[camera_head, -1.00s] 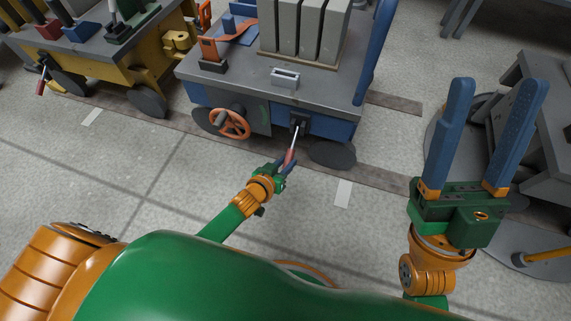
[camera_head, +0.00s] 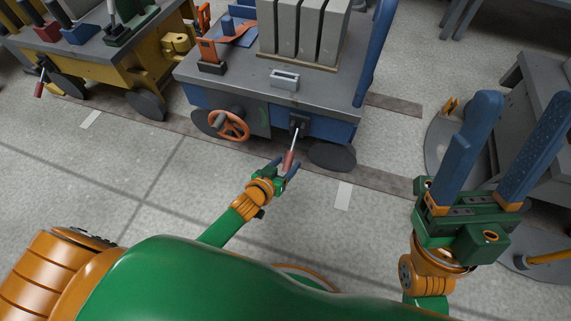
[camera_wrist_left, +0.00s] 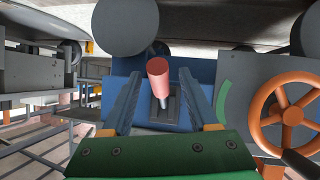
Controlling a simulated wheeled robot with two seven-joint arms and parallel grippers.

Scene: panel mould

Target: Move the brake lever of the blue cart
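The blue cart (camera_head: 330,130) stands on the rail, with a dark top and a blue body. Its brake lever (camera_head: 290,158) has a pale rod and a red handle, and slants down from a dark slotted bracket toward me. My left gripper (camera_head: 284,167) is open at the handle's lower end. In the left wrist view, the red handle (camera_wrist_left: 158,69) shows between the two spread fingers of the left gripper (camera_wrist_left: 160,78), with gaps on both sides. My right gripper (camera_head: 518,140) is open and empty at the right, away from the cart.
An orange handwheel (camera_head: 230,125) sits left of the lever on the blue cart. A yellow cart (camera_head: 120,75) with its own red-handled lever (camera_head: 39,89) stands at the left. Grey equipment (camera_head: 535,110) is near my right gripper. The floor before the cart is clear.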

